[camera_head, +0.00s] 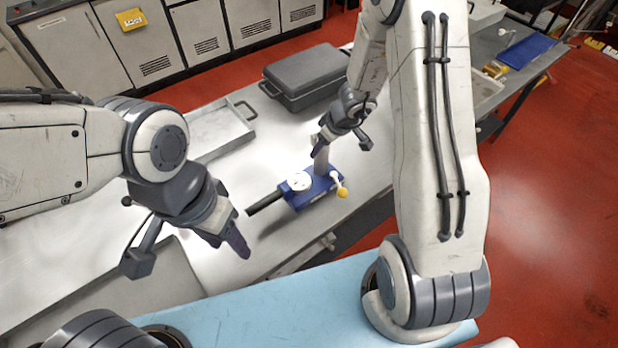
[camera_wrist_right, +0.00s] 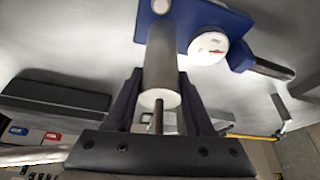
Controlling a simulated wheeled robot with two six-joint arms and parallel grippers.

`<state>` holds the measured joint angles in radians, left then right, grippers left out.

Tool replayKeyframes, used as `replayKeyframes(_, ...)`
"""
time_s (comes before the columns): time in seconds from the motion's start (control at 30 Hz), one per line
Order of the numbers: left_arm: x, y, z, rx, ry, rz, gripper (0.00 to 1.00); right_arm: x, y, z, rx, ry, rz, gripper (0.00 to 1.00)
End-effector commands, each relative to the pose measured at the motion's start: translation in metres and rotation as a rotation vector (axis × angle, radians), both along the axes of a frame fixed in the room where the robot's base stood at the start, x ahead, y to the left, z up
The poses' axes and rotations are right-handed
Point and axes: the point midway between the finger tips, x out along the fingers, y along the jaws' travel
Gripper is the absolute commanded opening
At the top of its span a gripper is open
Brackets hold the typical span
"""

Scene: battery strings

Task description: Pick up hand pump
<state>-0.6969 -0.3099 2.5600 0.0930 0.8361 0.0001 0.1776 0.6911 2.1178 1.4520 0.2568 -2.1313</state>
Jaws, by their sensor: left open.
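The hand pump (camera_head: 319,191) has a blue base, a white round gauge, a grey cylinder, a black handle at the left and a yellow-tipped fitting at the right. It appears to rest on the grey bench. My right gripper (camera_head: 319,142) is above it at the upper end of the cylinder. In the right wrist view, the fingers of my right gripper (camera_wrist_right: 160,75) lie on either side of the cylinder (camera_wrist_right: 161,70); whether they press on it is unclear. My left gripper (camera_head: 232,245) is open and empty, left of and nearer than the pump, clear of its handle.
A dark grey lidded case (camera_head: 305,72) stands behind the pump. A shallow grey metal tray (camera_head: 243,108) lies at the back left. A light blue surface (camera_head: 270,318) is in front. Bare bench surrounds the pump at the left.

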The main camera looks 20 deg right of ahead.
Motion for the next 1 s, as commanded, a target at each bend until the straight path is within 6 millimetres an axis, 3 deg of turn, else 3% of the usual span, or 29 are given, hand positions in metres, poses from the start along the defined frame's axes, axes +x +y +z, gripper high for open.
replayKeyframes(0.03, 0.0, 0.0, 0.0, 0.0, 0.0, 0.0, 0.5, 0.0, 0.0, 0.0, 0.001, 0.0, 0.0, 0.24)
replayKeyframes(0.1, 0.0, 0.0, 0.0, 0.0, 0.0, 0.0, 0.5, 0.0, 0.0, 0.0, 0.0, 0.0, 0.001, 0.0)
replayKeyframes(0.57, 0.0, 0.0, 0.002, 0.0, 0.0, 0.0, 0.5, 0.002, 0.0, 0.007, 0.003, -0.006, 0.001, 0.0)
replayKeyframes(1.0, 0.0, 0.0, 0.014, 0.0, 0.0, 0.001, 0.5, 0.002, 0.0, 0.04, 0.002, -0.006, 0.001, 0.0)
